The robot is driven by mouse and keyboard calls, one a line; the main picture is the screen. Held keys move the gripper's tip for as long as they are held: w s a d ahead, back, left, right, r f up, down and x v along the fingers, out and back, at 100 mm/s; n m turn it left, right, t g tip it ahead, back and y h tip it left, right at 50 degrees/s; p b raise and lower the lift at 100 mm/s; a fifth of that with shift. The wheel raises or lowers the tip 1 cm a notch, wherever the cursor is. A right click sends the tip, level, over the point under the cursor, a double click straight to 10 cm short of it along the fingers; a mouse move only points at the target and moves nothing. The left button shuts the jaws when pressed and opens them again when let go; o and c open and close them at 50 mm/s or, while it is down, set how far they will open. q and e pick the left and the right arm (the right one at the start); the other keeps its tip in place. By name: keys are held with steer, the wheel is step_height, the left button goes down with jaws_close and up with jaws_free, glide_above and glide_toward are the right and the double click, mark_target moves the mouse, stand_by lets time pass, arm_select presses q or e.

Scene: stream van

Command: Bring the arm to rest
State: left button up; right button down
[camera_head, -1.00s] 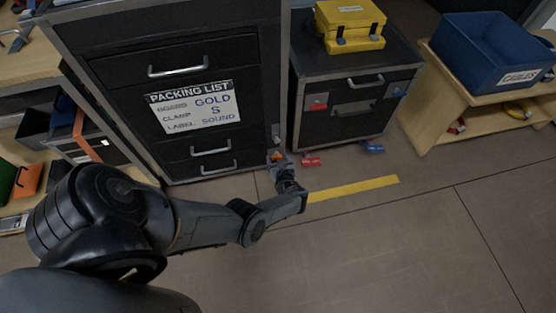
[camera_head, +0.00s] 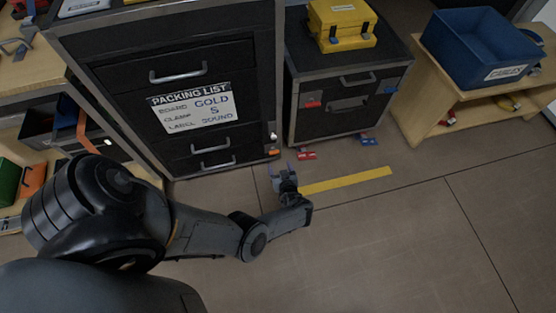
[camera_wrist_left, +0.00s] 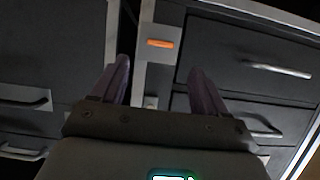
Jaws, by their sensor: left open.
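My left gripper (camera_head: 283,168) is open and empty in front of the gap between two dark cases, low over the floor. In the left wrist view its two purple-grey fingers (camera_wrist_left: 163,85) stand apart with nothing between them. Beyond them is a metal corner strip with an orange mark (camera_wrist_left: 160,43). My left arm (camera_head: 200,230) reaches in from the left and is bent at the elbow. My right gripper is in neither view.
A large dark drawer case (camera_head: 120,75) carries a packing list sign (camera_head: 195,108). A smaller case (camera_head: 350,75) holds a yellow box (camera_head: 345,40). A blue bin (camera_head: 470,60) stands on a wooden shelf (camera_head: 425,110). The floor (camera_head: 400,240) at the lower right is clear, with yellow tape (camera_head: 345,180).

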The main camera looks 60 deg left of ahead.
arm_select(q)
steer(key=shift+s+d+r, duration=0.15)
steer(key=shift+d+r, duration=0.1)
steer(key=shift+d, duration=0.2)
steer(key=shift+s, duration=0.1)
